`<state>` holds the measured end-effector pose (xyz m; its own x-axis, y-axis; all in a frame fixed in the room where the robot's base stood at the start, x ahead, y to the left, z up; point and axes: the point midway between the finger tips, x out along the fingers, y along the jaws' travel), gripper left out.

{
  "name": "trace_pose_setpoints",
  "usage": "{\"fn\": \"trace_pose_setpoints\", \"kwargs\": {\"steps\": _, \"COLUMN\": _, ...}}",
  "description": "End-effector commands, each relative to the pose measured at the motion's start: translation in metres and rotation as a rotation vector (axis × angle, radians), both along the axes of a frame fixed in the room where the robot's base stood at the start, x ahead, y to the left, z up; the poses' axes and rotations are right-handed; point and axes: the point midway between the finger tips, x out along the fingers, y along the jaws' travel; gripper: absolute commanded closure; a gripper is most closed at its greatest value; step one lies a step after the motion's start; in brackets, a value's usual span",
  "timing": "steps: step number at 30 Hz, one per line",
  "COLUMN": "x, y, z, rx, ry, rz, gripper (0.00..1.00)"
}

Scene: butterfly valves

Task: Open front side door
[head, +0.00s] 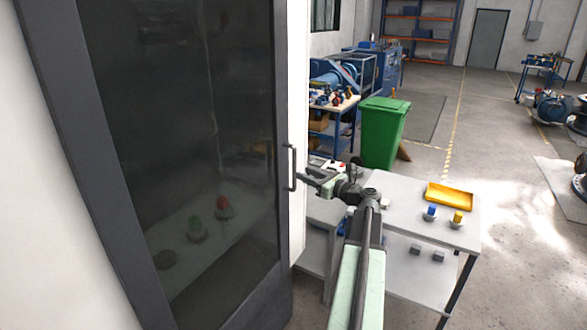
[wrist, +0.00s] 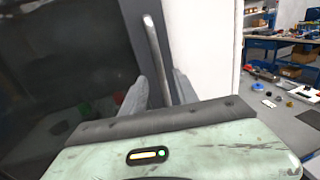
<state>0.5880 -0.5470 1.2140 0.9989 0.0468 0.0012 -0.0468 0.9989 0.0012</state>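The door (head: 281,70) is a dark-framed glass panel on the left in the head view, and it looks shut against the white cabinet side. Its upright bar handle (head: 292,167) is on the right edge of the frame. The handle (wrist: 153,50) also shows in the wrist view, running down between my fingers. My gripper (head: 303,177) reaches the handle from the right. In the wrist view my gripper (wrist: 160,92) is open, with one finger on each side of the bar. I cannot tell whether either finger touches it. The lower end of the handle is hidden by my gripper body.
A grey table (head: 400,200) with a yellow tray (head: 449,194) stands right of the door, under my arm. A green bin (head: 383,132) stands behind it. The floor (head: 500,150) at right is largely clear.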

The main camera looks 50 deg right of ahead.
Motion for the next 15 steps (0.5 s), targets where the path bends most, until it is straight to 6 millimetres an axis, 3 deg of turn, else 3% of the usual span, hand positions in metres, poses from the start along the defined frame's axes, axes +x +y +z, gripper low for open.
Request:
{"fn": "trace_pose_setpoints", "kwargs": {"steps": 6, "x": 0.043, "y": 0.001, "z": 0.000, "rx": -0.001, "ry": 0.000, "rz": 0.003, "gripper": 0.64}}
{"fn": "trace_pose_setpoints", "kwargs": {"steps": 15, "x": 0.062, "y": 0.002, "z": 0.000, "rx": -0.001, "ry": 0.001, "rz": 0.000, "gripper": 0.64}}
